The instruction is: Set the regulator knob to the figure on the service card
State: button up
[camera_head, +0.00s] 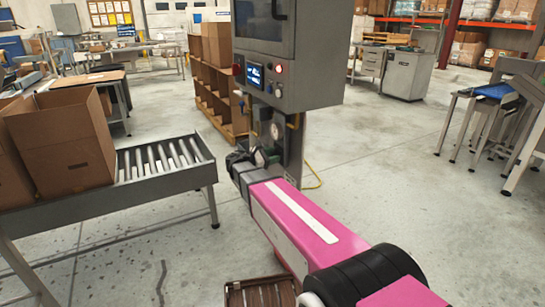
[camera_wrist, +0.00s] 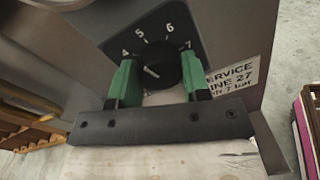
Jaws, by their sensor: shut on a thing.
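A black regulator knob (camera_wrist: 160,64) sits on a dark dial plate (camera_wrist: 152,32) marked 4, 5, 6 and 7 in the wrist view. My gripper (camera_wrist: 158,72) has its green fingers on either side of the knob, shut on it. A short white mark shows on the knob's left part; I cannot tell exactly which figure it points to. The service card (camera_wrist: 236,78), right of the dial, reads "SERVICE", "LINE 27" and "7 bar", its left edge hidden by a finger. In the head view my gripper (camera_head: 255,157) is at the machine's lower front; the knob is hidden there.
The grey machine cabinet (camera_head: 290,55) with a lit screen hangs over my gripper. A roller conveyor (camera_head: 160,160) with an open cardboard box (camera_head: 65,150) stands left. A slatted crate (camera_head: 260,292) lies at the bottom.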

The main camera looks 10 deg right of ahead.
jog(key=shift+s+m+t+y, duration=0.15)
jog(key=shift+m+t, duration=0.1)
jog(key=shift+m, duration=4.7)
jog(key=shift+w+m+t+y, duration=0.15)
jog(key=shift+m+t, duration=0.1)
jog(key=shift+m, duration=4.7)
jog(key=shift+s, duration=0.1)
jog(key=o, duration=0.9)
jog(key=v, duration=1.1)
